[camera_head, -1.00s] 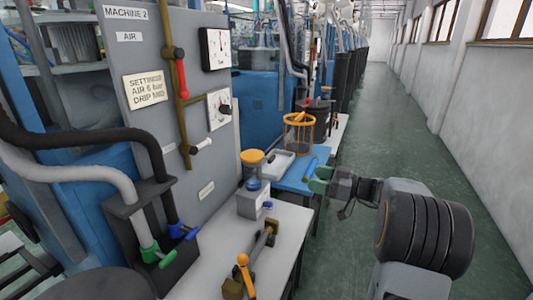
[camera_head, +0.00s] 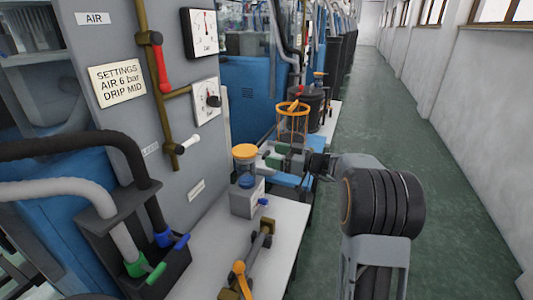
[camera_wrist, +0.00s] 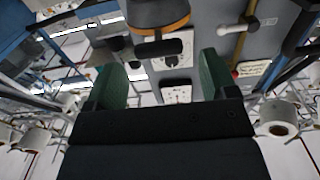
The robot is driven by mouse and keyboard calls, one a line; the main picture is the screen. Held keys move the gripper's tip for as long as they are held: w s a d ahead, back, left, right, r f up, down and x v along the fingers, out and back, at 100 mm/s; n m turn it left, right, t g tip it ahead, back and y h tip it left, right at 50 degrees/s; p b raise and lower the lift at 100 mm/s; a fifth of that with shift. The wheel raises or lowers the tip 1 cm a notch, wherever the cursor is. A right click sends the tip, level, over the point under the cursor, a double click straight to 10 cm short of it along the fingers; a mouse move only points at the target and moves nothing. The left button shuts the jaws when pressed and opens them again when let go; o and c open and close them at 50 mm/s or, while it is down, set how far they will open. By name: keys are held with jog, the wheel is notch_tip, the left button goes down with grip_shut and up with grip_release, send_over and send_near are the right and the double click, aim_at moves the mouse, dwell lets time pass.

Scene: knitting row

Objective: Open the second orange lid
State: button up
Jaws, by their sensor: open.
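A jar with an orange lid (camera_head: 245,151) stands on a small grey box (camera_head: 243,200) at the back of the white bench in the head view. The lid sits on the jar. My gripper (camera_head: 270,154) has green fingers, spread open and empty, just right of this jar and apart from it. In the wrist view, my gripper (camera_wrist: 162,72) is open, and an orange-rimmed lid (camera_wrist: 160,27) shows above the gap between the fingers. A dark gripper part hides the lower middle of that view. I cannot tell which orange lid counts as the second.
An orange wire basket (camera_head: 292,125) stands behind my gripper. A grey panel with a red lever (camera_head: 162,68) rises at left. Hoses and a dark holder are at lower left. The green aisle floor is clear.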

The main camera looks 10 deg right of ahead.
aim_at(266, 153)
jog(key=shift+x, duration=1.8)
jog(key=shift+c, duration=0.4)
jog(key=c, duration=1.2)
